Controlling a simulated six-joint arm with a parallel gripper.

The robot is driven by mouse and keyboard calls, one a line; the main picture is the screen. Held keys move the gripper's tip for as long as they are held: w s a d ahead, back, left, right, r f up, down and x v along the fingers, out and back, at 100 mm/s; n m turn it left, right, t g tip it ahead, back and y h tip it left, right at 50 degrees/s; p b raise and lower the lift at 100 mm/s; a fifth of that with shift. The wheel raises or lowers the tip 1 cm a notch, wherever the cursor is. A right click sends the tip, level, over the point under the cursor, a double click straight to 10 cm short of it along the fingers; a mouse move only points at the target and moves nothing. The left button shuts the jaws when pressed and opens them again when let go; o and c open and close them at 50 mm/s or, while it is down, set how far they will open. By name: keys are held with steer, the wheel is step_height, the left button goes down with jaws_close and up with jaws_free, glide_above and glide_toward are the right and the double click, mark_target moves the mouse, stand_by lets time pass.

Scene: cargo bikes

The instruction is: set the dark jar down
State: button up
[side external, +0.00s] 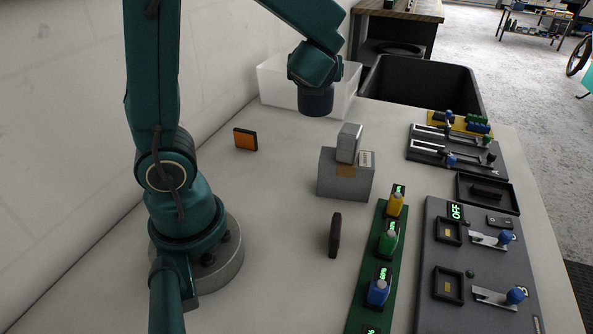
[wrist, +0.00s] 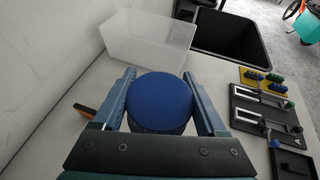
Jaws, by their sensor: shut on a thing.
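The dark jar (wrist: 160,98) shows in the wrist view with its round blue top towards the camera and a darker side below. My gripper (wrist: 159,76) is shut on it, with one finger along each side. In the side external view my arm's end hangs in front of the clear bin, and a dark round piece (side external: 316,101) shows under the wrist. I cannot tell there how much of that piece is the jar. It appears above the table. The jar's underside and whatever lies directly below it are hidden.
A clear bin (side external: 274,86) and a black bin (side external: 421,80) stand at the back. A grey box (side external: 338,186) bears a smaller grey block (side external: 349,143). An orange block (side external: 245,139) lies left, a dark upright piece (side external: 335,236) in front. Control panels (side external: 470,265) fill the right; the table's left-middle is clear.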

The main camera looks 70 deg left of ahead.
steer(key=d+r+m+t+h, duration=0.3)
steer(key=d+r+m+h, duration=0.1)
steer(key=d, duration=0.4)
steer(key=d+r+m+t+h, duration=0.3)
steer(key=d+m, duration=0.1)
steer(key=d, duration=0.3)
steer(key=s+d+f+n+g+y, duration=0.1)
steer(key=s+f+n+g+y, duration=0.1)
steer(key=s+f+n+g, duration=0.75)
steer(key=s+f+n+g+y, duration=0.2)
steer(key=s+f+n+g, duration=0.2)
steer(key=n+g, duration=1.05)
steer(key=d+r+n+t+h, duration=0.1)
steer(key=d+r+n+h, duration=0.1)
steer(key=d+n+h, duration=0.5)
steer(key=d+r+n+t+h, duration=0.1)
steer(key=d+r+n+h, duration=0.15)
steer(key=n+h, duration=0.85)
steer(key=shift+s+d+f+n+t+h, duration=0.4)
steer(key=shift+d+f, duration=1.05)
steer(key=shift+f, duration=0.65)
steer(key=shift+s+d+f+n+t+h, duration=0.15)
steer(key=shift+d+f+n+t+h, duration=0.25)
steer(key=shift+d+f, duration=1.4)
steer(key=shift+s+d+f+n+t+h, duration=0.4)
steer(key=shift+d+f, duration=0.75)
steer(key=shift+f, duration=1.2)
